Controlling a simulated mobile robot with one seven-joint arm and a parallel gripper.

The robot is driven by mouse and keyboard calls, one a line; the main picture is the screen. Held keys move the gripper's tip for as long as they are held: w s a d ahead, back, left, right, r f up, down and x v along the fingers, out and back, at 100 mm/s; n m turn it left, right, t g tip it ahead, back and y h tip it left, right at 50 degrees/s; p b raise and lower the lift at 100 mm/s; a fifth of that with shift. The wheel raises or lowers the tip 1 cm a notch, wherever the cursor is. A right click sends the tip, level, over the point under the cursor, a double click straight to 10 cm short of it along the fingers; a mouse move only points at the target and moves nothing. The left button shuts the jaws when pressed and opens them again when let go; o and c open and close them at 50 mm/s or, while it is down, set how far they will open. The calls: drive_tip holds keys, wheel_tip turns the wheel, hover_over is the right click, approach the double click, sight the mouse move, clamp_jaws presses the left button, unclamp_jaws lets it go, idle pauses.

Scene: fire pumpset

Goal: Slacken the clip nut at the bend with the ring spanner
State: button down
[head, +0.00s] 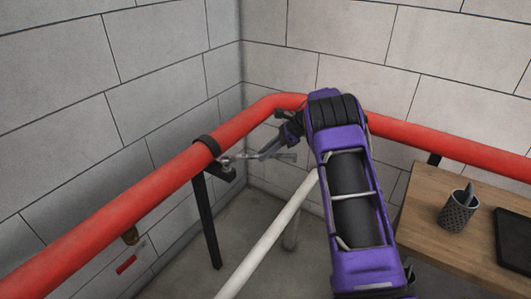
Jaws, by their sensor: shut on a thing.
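The red pipe (130,205) runs up from the lower left to a bend (280,103) in the wall corner. A dark clip (207,144) wraps the pipe to the left of the bend, on top of a black post (208,220). A small fitting with the clip nut (227,168) sticks out at the clip's lower right. My gripper (281,141) is shut on the grey ring spanner (262,155), held roughly level below the bend. The spanner's left end is at or very near the nut; I cannot tell whether its ring is seated around it. My gripper partly hides the handle.
A pale slanting pipe (265,240) crosses below the spanner. A wooden table (425,210) at right carries a mesh pen cup (457,213) and a dark tablet-like object (515,240). Block walls close in behind the pipe.

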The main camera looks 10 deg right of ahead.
drive_tip(key=shift+f+b, duration=0.9)
drive_tip(key=shift+f, duration=0.4)
drive_tip(key=shift+s+m, duration=0.3)
idle(0.6)
drive_tip(key=shift+r+p, duration=1.3)
drive_tip(key=shift+r, duration=1.3)
drive_tip(key=shift+a, duration=0.1)
